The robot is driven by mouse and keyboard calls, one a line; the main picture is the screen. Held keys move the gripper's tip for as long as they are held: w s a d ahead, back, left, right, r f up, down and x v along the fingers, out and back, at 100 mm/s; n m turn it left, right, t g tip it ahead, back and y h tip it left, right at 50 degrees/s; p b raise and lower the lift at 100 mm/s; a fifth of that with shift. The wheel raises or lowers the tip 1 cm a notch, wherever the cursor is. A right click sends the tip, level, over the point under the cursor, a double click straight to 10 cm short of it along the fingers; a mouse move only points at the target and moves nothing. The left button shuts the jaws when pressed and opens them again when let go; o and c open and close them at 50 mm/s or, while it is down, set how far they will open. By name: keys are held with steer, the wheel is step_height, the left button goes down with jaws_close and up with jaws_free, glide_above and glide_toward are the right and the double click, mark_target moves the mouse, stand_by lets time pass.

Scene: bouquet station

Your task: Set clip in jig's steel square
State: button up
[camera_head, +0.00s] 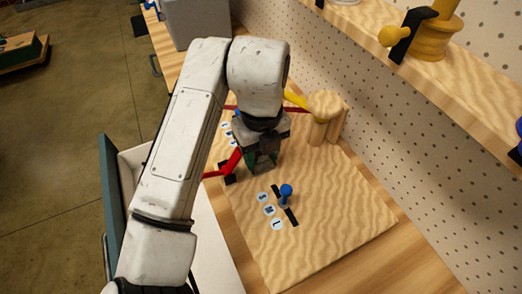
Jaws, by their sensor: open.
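The jig appears to be the pale wooden board (345,215) on the bench, with a blue peg (286,194) standing at a black slot beside round labels S, M and another. My gripper (262,166) points down over the board's far left part, behind the blue peg. It is open, and its fingertips are partly hidden by its own body. A red bar (226,164) with a black end lies just left of my gripper. I cannot make out a clip or a steel square; my arm and gripper cover part of the board.
A wooden post with a round top (325,104) stands right of my gripper, with a yellow piece (296,97) beside it. A grey box (196,22) is at the back. A pegboard wall (420,160) and shelf bound the right. The board's near right part is clear.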

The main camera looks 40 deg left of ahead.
steer(key=shift+r, duration=0.15)
step_height(320, 180, up, 12)
steer(key=shift+p, duration=0.45)
steer(key=shift+d, duration=0.1)
